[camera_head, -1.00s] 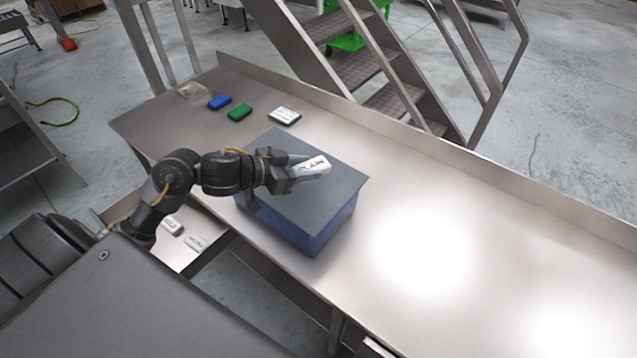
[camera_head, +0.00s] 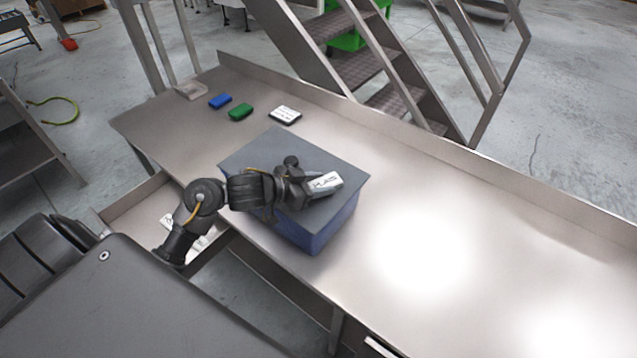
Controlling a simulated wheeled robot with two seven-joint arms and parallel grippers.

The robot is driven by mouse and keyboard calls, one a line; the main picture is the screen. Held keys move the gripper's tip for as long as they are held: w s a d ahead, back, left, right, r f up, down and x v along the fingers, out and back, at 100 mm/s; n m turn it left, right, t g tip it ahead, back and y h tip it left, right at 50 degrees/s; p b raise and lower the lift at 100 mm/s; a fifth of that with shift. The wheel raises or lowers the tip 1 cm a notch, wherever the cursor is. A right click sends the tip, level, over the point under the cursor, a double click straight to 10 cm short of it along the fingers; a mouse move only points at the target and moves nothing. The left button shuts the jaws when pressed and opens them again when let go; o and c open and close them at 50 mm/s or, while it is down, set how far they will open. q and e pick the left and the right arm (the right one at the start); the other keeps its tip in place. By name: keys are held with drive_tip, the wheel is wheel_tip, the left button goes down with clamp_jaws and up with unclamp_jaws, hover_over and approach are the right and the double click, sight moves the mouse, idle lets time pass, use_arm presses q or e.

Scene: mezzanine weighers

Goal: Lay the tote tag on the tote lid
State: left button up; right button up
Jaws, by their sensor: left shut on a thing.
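The tote is a blue box (camera_head: 322,233) with a flat grey tote lid (camera_head: 270,148), standing on the steel bench. My left gripper (camera_head: 312,187) is over the right part of the lid, shut on the tote tag (camera_head: 325,184), a small white piece with dark lettering. The tag is over the lid, close to its right side. I cannot tell whether the tag touches the lid. My left arm hides part of the lid's front left. My right gripper is not in view.
On the bench (camera_head: 450,210) behind the tote lie a blue block (camera_head: 220,101), a green block (camera_head: 241,112) and a white-topped piece (camera_head: 285,115). An open drawer (camera_head: 140,200) at the front left holds white tags. The bench right of the tote is clear.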

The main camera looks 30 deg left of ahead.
use_arm(q)
drive_tip(key=shift+f, duration=0.1)
drive_tip(key=o, duration=1)
drive_tip(key=shift+c, duration=0.2)
drive_tip(key=shift+r, duration=0.2)
drive_tip(key=v, duration=1)
drive_tip(key=shift+s+a+f, duration=0.1)
drive_tip(key=shift+s+a, duration=0.2)
drive_tip(key=shift+s+a+r, duration=0.25)
drive_tip(key=shift+s+r, duration=0.1)
drive_tip(key=shift+s, duration=0.15)
